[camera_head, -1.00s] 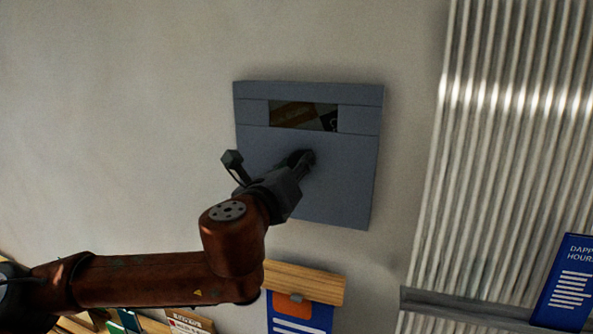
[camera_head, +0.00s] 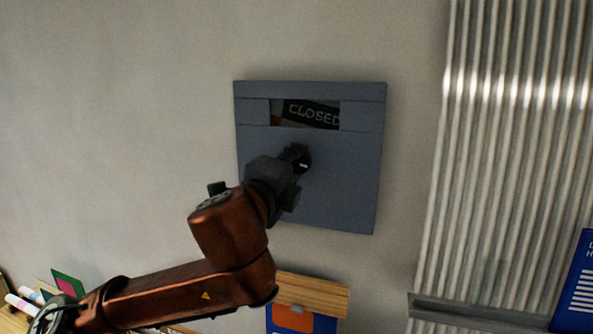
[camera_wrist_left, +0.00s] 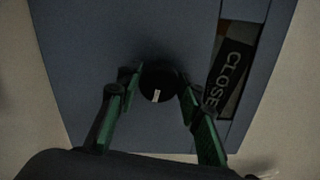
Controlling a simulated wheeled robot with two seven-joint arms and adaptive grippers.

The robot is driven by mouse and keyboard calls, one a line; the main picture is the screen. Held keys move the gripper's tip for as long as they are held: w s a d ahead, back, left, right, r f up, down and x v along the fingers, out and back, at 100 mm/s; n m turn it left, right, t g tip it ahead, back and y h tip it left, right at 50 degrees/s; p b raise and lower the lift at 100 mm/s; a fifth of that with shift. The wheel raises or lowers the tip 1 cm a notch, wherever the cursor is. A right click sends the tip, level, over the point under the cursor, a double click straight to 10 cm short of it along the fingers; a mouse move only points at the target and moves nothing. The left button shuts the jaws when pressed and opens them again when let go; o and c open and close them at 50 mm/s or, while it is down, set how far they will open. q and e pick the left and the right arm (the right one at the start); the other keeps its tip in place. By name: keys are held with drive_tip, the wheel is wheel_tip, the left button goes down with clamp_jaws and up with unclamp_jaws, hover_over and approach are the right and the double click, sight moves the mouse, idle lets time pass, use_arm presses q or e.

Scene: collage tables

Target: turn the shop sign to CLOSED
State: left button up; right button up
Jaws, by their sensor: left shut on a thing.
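The shop sign is a blue-grey square panel (camera_head: 340,190) on the wall. Its window (camera_head: 308,114) shows the word CLOSED in pale letters on a dark strip, slightly tilted, with the last letter near the window's right edge. The strip also shows in the left wrist view (camera_wrist_left: 232,72). A round black knob (camera_wrist_left: 158,80) with a small white mark sits below the window. My left gripper (camera_head: 298,158) is shut on the knob, with a green-padded finger on either side of it in the left wrist view. My right gripper is not in view.
A wooden clipboard (camera_head: 312,294) with a blue sheet is below the panel. A ribbed pale surface (camera_head: 510,150) with a grey ledge (camera_head: 480,312) and a blue notice (camera_head: 577,285) stands at right. The wall left of the panel is clear.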

use_arm(q)
drive_tip(key=shift+f+n+b, duration=0.15)
drive_tip(key=shift+n+b, duration=0.3)
drive_tip(key=shift+n, duration=0.75)
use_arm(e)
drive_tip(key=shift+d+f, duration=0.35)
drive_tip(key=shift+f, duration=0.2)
use_arm(q)
drive_tip(key=o, duration=0.9)
drive_tip(key=shift+o, duration=1.1)
drive_tip(key=shift+a, duration=0.1)
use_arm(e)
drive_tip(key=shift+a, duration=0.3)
use_arm(q)
drive_tip(key=v, duration=1.2)
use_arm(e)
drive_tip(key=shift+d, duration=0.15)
